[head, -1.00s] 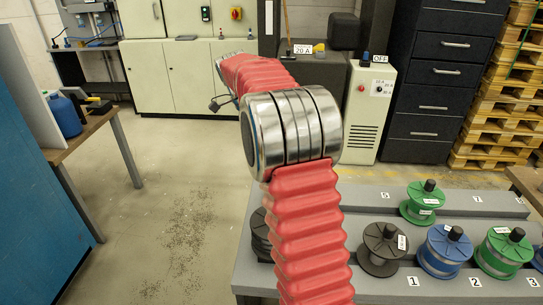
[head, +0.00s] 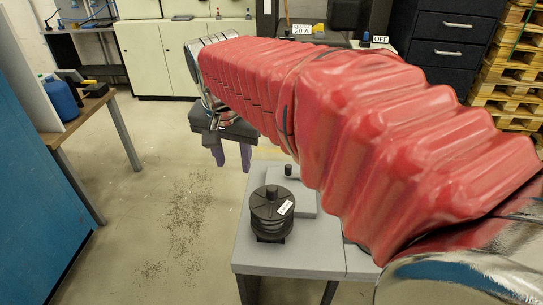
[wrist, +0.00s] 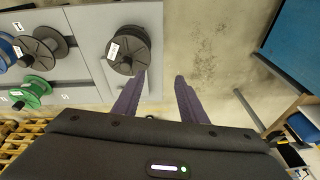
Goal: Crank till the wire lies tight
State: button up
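A black spool (head: 272,212) with a white tag stands near the left end of the grey table (head: 250,250) in the head view. Behind it is a flat grey plate (head: 305,200) with a small black upright knob (head: 288,170). In the wrist view the tagged black spool (wrist: 126,48) lies just beyond the left fingertip. My gripper (head: 232,165) has two purple fingers, apart and empty, pointing down beyond the table's far left corner. The gap between them shows bare floor in the wrist view (wrist: 160,78). I cannot make out a crank handle for certain, or any wire.
In the wrist view a dark spool (wrist: 44,46), a blue spool (wrist: 8,50) and a green spool (wrist: 34,92) stand farther along the grey surface. A wooden bench (head: 85,115) and a blue panel (head: 35,190) are at left. The floor between is open.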

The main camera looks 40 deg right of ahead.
jog(key=s+a+f+n+t+y, duration=0.1)
jog(key=s+a+f+n+t, duration=0.2)
jog(key=s+a+f+n, duration=0.2)
jog(key=s+a+n, duration=0.3)
jog(key=s+n, duration=0.2)
jog(key=s, duration=0.2)
jog(key=shift+s+f+y, duration=0.15)
jog(key=shift+s+y, duration=0.05)
jog(key=shift+y, duration=0.1)
jog(key=shift+c, duration=0.9)
